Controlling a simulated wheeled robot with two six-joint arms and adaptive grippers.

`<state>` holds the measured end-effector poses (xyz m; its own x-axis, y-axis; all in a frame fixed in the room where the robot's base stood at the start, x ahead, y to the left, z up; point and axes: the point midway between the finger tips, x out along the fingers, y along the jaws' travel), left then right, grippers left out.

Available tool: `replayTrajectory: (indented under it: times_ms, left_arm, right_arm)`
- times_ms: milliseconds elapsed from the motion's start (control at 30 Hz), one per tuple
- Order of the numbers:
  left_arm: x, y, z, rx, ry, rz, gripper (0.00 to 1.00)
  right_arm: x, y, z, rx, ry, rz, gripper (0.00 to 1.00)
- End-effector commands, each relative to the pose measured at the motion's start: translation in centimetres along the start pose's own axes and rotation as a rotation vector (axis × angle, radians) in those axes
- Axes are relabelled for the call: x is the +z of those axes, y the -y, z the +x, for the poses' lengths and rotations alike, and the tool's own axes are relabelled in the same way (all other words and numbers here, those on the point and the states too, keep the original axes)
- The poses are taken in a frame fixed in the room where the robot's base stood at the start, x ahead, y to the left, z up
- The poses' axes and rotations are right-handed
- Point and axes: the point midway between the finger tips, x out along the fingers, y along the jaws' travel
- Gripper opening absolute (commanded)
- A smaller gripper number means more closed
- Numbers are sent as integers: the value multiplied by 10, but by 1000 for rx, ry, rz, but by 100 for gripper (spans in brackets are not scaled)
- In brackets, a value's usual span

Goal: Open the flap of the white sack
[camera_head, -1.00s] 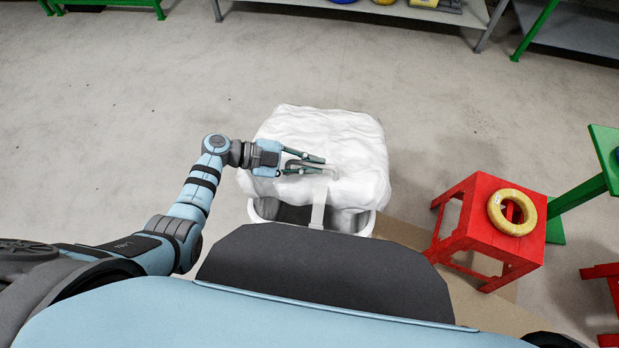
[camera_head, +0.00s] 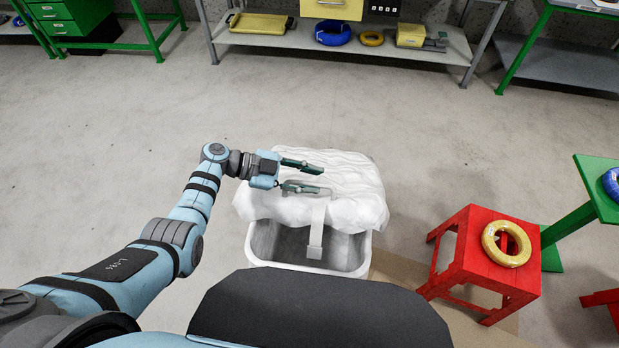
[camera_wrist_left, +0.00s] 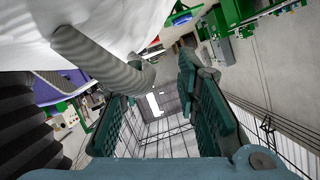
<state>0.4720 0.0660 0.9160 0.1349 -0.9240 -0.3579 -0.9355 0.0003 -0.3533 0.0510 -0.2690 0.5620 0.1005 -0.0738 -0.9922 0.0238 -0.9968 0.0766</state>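The white sack (camera_head: 350,180), with a crumpled top flap, sits over a pale bin (camera_head: 368,246). A strap (camera_head: 317,230) hangs from the flap's front edge over the bin's opening, where the grey inside shows. A grey curved handle (camera_head: 322,191) is on the flap. My left gripper (camera_head: 318,178) is over the flap with its fingers apart, beside the handle. In the left wrist view the handle (camera_wrist_left: 105,60) comes from the white cloth (camera_wrist_left: 110,20) towards the left finger; whether it lies between the fingers I cannot tell. My right gripper is out of view.
A red stool (camera_head: 485,262) with a yellow cable ring (camera_head: 507,244) stands to the right, by a green stand (camera_head: 597,185). A shelf (camera_head: 340,42) with coiled cables stands at the back. The grey floor left of the bin is clear.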

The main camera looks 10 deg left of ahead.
Motion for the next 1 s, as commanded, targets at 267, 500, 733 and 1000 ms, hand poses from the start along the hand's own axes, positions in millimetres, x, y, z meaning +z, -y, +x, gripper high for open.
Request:
replayTrajectory:
  times_ms: [267, 500, 733, 1000]
  left_arm:
    - [0, 0, -1, -1, 0, 1, 31]
    - [2, 0, -43, -2, 5, 2, 31]
    - [1, 0, -103, -1, 3, 1, 31]
    - [0, 0, -121, 0, 0, 1, 31]
  right_arm:
    - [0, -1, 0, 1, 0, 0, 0]
    - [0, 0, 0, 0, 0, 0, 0]
    - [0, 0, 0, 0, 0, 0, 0]
    - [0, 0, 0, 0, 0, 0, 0]
